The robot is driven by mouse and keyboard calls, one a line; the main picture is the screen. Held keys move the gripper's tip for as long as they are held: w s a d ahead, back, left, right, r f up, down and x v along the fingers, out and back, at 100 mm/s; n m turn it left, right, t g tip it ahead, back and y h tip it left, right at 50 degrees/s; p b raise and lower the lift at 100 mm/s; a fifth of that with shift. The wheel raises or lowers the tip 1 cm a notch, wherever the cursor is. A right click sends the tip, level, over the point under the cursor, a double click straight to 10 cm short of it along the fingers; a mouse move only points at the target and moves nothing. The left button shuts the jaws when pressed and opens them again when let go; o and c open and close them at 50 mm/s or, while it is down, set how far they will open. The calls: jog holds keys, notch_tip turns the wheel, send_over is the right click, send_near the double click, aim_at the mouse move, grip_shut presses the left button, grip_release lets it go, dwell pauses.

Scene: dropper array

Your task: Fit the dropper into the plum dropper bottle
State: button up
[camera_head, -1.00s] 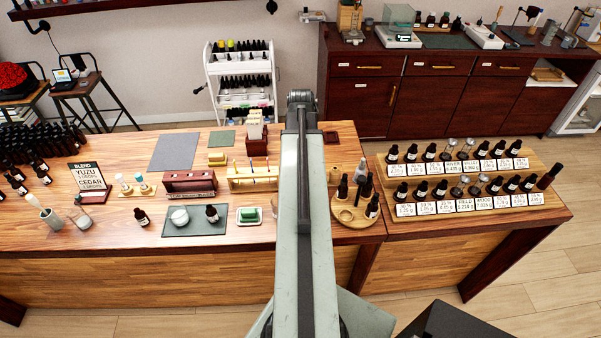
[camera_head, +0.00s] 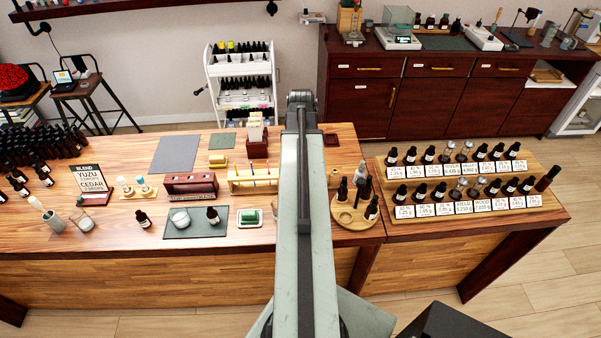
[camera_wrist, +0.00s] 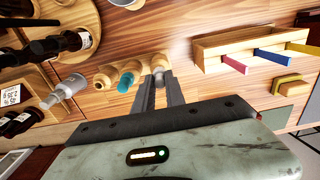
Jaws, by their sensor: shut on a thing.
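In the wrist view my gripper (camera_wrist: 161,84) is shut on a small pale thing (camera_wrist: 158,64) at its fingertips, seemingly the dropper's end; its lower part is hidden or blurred. Just left of the fingers, a teal dropper bulb (camera_wrist: 125,81) stands at a wooden holder (camera_wrist: 104,78). In the head view my arm covers the gripper and this holder. A dark bottle (camera_head: 212,216) stands on a grey mat (camera_head: 190,234); another dark bottle (camera_head: 142,219) stands left of the mat. I cannot tell which bottle is the plum one.
A wooden rack (camera_wrist: 212,50) with coloured strips lies right of the fingers. A round wooden tray (camera_head: 350,222) with dark bottles is to the left in the wrist view. Stepped bottle racks (camera_head: 470,209) stand on the right bench.

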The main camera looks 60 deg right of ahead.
notch_tip(320, 180, up, 8)
jog(key=p, duration=0.8)
jog(key=shift+r, duration=0.25)
jog(key=shift+f, duration=0.15)
dwell(0.5)
